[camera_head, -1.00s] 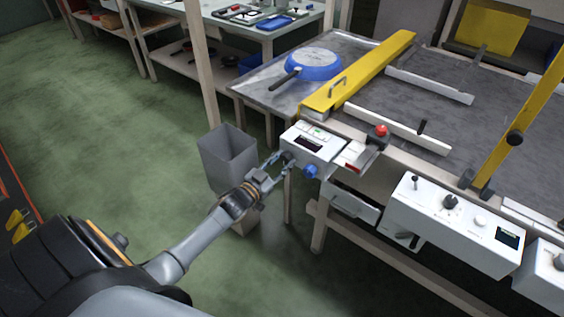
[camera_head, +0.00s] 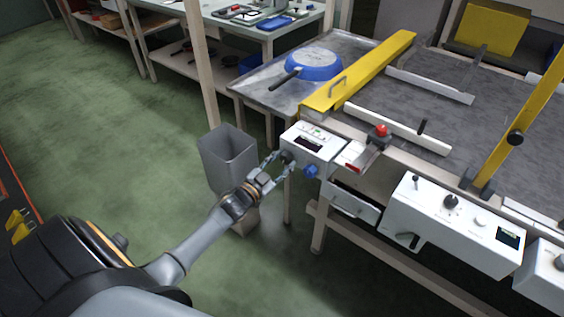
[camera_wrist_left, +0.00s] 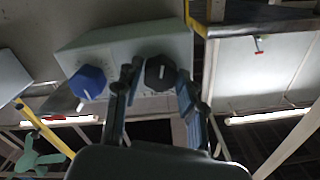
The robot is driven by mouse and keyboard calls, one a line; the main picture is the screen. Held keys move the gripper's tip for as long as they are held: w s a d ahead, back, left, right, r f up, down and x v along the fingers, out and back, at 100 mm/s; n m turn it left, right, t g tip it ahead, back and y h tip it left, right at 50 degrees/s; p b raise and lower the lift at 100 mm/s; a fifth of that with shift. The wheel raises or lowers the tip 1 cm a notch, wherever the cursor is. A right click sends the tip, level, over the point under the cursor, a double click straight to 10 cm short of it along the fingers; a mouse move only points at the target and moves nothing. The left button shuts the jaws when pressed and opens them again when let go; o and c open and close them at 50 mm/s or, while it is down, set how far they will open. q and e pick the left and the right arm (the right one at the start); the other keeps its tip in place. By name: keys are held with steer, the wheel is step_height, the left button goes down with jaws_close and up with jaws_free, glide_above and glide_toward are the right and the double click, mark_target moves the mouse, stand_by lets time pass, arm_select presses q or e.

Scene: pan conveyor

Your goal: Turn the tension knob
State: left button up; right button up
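A white control box (camera_head: 314,142) with a small dark display hangs at the table's front left corner. It bears a black knob (camera_wrist_left: 160,72) with a white pointer mark and a blue knob (camera_wrist_left: 87,82) beside it, also with a white mark. The blue knob shows in the head view (camera_head: 310,171) too. Which one is the tension knob I cannot read. My left gripper (camera_head: 281,164) is at the box's front. In the left wrist view its open fingers (camera_wrist_left: 160,78) stand on either side of the black knob, with narrow gaps. My right gripper is out of view.
A grey bin (camera_head: 229,160) stands on the floor behind my left gripper. A blue pan (camera_head: 314,64) lies on the table near a yellow rail (camera_head: 360,70). A red button (camera_head: 381,130) and a second white control panel (camera_head: 435,225) are to the right.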

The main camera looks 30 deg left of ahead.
arm_select(q)
steer(key=shift+o, duration=0.9)
steer(key=shift+s+f, duration=0.1)
steer(key=shift+s, duration=0.05)
steer(key=s, duration=1.1)
steer(key=shift+s+a, duration=0.35)
